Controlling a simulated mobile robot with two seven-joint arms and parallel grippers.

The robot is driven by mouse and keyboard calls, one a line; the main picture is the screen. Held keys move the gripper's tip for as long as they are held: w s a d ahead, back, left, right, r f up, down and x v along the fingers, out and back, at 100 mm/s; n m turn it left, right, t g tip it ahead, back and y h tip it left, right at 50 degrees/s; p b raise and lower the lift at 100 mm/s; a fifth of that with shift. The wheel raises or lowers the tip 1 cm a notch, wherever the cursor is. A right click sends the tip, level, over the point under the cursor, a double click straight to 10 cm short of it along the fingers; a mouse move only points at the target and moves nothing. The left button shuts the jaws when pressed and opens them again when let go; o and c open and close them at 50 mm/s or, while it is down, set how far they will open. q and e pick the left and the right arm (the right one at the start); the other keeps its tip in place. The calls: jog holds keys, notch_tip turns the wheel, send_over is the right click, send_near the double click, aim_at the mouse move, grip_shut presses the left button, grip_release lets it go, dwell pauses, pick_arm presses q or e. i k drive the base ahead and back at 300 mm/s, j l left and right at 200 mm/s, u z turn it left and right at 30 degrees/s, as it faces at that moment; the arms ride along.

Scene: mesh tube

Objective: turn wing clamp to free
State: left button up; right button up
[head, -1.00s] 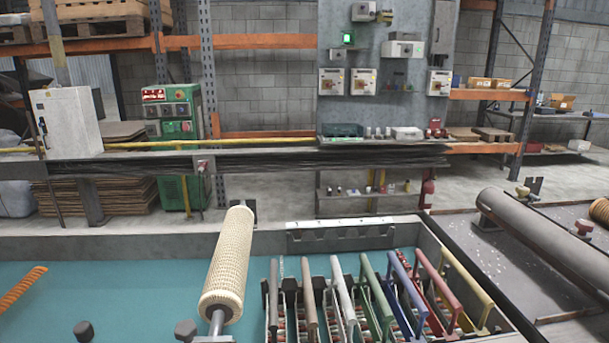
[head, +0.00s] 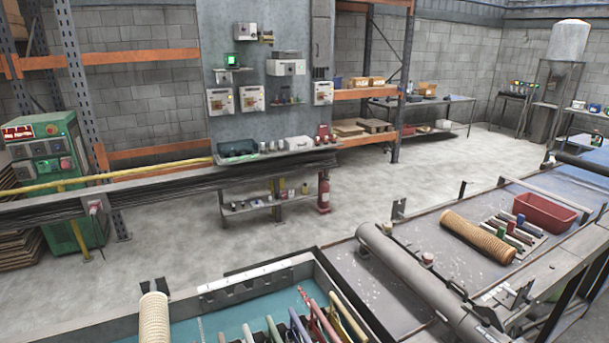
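I cannot clearly make out a wing clamp. A small dark red knob-like part (head: 427,258) stands beside the long grey roller (head: 405,270) on the right-hand bench; it may be a clamp, but it is too small to tell. A dark fitting (head: 485,314) sits near the roller's front end, its shape also unclear. A cream mesh tube (head: 154,320) stands out at the lower left, cut off by the bottom edge. A second tan mesh tube (head: 478,237) lies on the right-hand bench. Neither of my grippers is in view.
A teal-floored tray (head: 200,328) holds several coloured handles (head: 320,325) at the bottom. A red bin (head: 543,212) and small coloured tools (head: 515,230) lie beyond the tan tube. Open concrete floor (head: 400,190) lies behind the benches.

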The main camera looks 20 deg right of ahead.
aim_at(488, 315)
jog(key=z, duration=1.7)
jog(key=i+j+u, duration=0.15)
jog(key=i+u, duration=0.15)
jog(key=i, duration=0.25)
jog(key=i+u, duration=0.3)
jog(key=i, duration=0.3)
